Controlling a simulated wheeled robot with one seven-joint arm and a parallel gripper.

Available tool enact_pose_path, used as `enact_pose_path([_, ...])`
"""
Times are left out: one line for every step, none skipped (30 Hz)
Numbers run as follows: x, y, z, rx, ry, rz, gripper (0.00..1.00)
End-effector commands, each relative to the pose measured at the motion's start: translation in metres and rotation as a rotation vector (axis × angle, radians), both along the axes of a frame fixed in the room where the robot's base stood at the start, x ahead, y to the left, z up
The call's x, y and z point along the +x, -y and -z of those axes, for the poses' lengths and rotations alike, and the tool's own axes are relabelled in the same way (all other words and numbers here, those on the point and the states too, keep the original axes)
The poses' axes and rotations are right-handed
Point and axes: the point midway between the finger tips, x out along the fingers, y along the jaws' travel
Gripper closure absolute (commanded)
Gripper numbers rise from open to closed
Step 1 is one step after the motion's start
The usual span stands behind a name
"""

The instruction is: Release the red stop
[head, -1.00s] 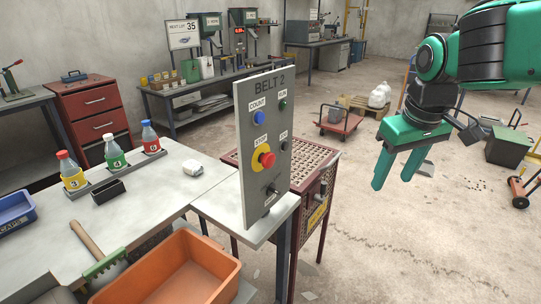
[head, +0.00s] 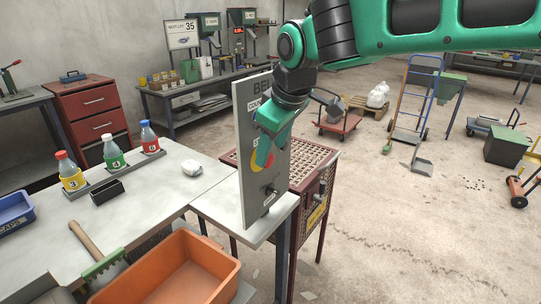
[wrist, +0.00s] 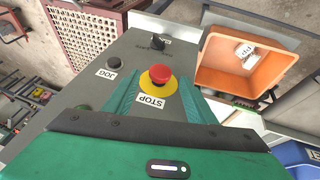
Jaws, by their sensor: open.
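The red stop (wrist: 160,76) is a round red button on a yellow disc with a STOP label, on the grey control panel (wrist: 150,52). It shows clearly in the wrist view. In the head view my gripper hides the red button, and part of the yellow disc (head: 254,165) shows at its left. My gripper (head: 261,157) is in front of the panel in the head view. In the wrist view its two green fingers (wrist: 160,88) are open, one on each side of the stop. I cannot tell whether they touch the panel.
A JOG button (wrist: 84,89) and a black knob (wrist: 157,42) share the panel. An orange bin (head: 175,280) stands at the front. A table (head: 150,200) with bottles stands left, and a dark red mesh guard (head: 312,165) behind.

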Motion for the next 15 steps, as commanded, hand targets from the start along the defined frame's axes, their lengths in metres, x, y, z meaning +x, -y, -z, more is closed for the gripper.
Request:
enact_pose_path([0.003,-0.001,0.008,-0.002,-0.003,0.0,0.49])
enact_pose_path([0.004,-0.002,0.012,-0.001,-0.002,0.0,0.49])
enact_pose_path([0.006,-0.003,0.016,-0.001,-0.003,0.0,0.49])
enact_pose_path([0.007,-0.003,0.019,-0.002,-0.003,0.0,0.49])
enact_pose_path([0.009,-0.004,0.022,-0.001,-0.002,0.0,0.49])
enact_pose_path([0.01,-0.005,0.024,-0.001,-0.002,0.0,0.49])
enact_pose_path([0.011,-0.005,0.026,-0.001,-0.002,0.0,0.49])
enact_pose_path([0.011,-0.005,0.027,0.0,-0.001,0.0,0.49])
enact_pose_path([0.012,-0.006,0.029,0.0,0.0,0.0,0.49])
enact_pose_path([0.012,-0.006,0.029,0.0,0.0,0.0,0.49])
enact_pose_path([0.013,-0.006,0.03,0.0,0.0,0.0,0.49])
enact_pose_path([0.013,-0.006,0.03,0.001,0.001,0.0,0.49])
enact_pose_path([0.013,-0.006,0.03,0.001,0.001,0.0,0.49])
enact_pose_path([0.013,-0.006,0.031,0.001,0.001,0.0,0.49])
enact_pose_path([0.013,-0.006,0.031,0.001,0.001,0.0,0.49])
